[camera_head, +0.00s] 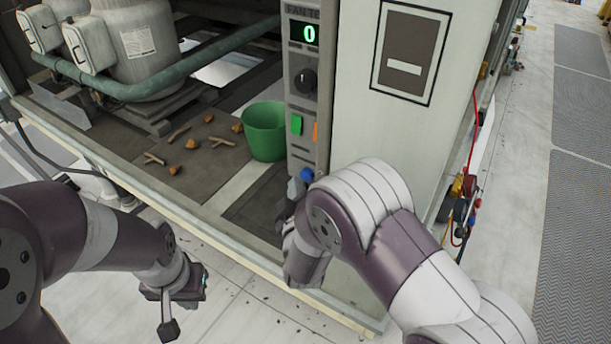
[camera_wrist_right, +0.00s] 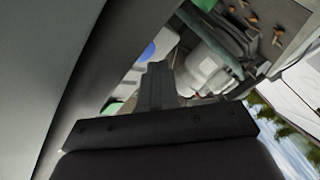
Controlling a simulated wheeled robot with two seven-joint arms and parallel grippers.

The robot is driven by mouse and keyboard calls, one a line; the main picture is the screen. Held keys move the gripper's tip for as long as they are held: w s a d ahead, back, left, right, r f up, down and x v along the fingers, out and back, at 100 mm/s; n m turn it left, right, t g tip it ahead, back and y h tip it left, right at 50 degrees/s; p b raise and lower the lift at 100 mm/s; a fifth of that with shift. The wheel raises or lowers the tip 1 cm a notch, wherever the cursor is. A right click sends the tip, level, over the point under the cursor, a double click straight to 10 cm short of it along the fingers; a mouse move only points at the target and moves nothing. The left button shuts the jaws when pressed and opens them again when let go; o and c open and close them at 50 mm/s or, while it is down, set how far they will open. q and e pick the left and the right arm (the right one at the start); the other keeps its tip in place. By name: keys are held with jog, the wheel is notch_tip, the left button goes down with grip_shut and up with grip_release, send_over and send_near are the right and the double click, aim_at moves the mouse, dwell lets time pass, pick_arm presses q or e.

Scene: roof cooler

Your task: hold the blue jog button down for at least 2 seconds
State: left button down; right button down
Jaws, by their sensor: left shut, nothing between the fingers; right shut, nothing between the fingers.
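The blue jog button (camera_head: 307,174) sits low on a narrow grey control panel (camera_head: 297,152), below a green button (camera_head: 296,124) and an orange one (camera_head: 316,132). My right gripper (camera_head: 295,188) is shut and empty, with its tips just left of and below the blue button. In the right wrist view the shut fingers (camera_wrist_right: 155,75) point up near the blue button (camera_wrist_right: 148,52). I cannot tell whether they touch it. My right forearm hides the panel's lower end. My left gripper (camera_head: 184,306) is shut and empty, low above the floor at left.
The panel's display (camera_head: 304,33) reads 0, above a black knob (camera_head: 305,81). A white cabinet wall (camera_head: 385,130) stands right of the panel. Open floor lies further right.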

dwell(0.8)
pick_arm(q)
jog(key=shift+s+a, duration=0.1)
jog(key=shift+s, duration=0.1)
pick_arm(e)
jog(key=shift+w+d+r, duration=0.1)
jog(key=shift+w+d, duration=0.05)
jog(key=shift+w, duration=0.05)
pick_arm(q)
jog(key=shift+s+a+f, duration=0.1)
jog(key=shift+s+a, duration=0.25)
jog(key=shift+s, duration=0.05)
pick_arm(e)
jog(key=shift+w+d+r, duration=0.15)
jog(key=shift+w+r, duration=0.15)
jog(key=shift+r, duration=0.45)
dwell(1.6)
pick_arm(q)
jog(key=shift+f+b, duration=0.1)
jog(key=shift+b, duration=0.2)
pick_arm(e)
jog(key=shift+f, duration=0.1)
dwell(1.7)
pick_arm(q)
jog(key=shift+w+d+f, duration=0.1)
jog(key=shift+d, duration=0.05)
pick_arm(e)
jog(key=shift+s+f, duration=0.1)
jog(key=shift+f, duration=0.05)
jog(key=shift+s, duration=0.1)
